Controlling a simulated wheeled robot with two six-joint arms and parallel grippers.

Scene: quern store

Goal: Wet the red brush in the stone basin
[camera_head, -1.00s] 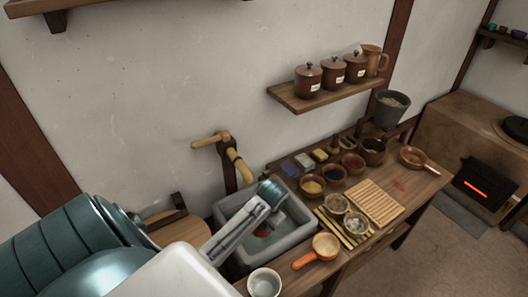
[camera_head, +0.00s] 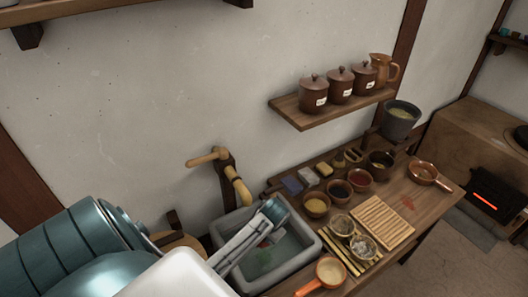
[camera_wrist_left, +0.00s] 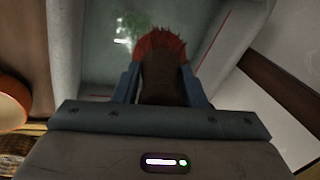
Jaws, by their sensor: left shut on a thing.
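The grey stone basin (camera_head: 305,262) stands at the left end of the wooden bench, with greenish water (camera_head: 292,246) in it. My left arm reaches over it from the left. In the left wrist view my left gripper (camera_wrist_left: 158,84) is shut on the dark brown body of the red brush, and its red bristles (camera_wrist_left: 160,42) point away into the basin. The basin wall (camera_wrist_left: 88,40) shows beside them. In the head view only a bit of red shows, mostly hidden by my arm. I cannot tell whether the bristles touch the water. My right gripper is not in view.
A wooden spout (camera_head: 238,186) stands behind the basin. Several small bowls, a slatted board (camera_head: 384,222) and an orange-handled pan (camera_head: 330,272) crowd the bench to the right. A shelf (camera_head: 330,110) with lidded jars hangs above.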

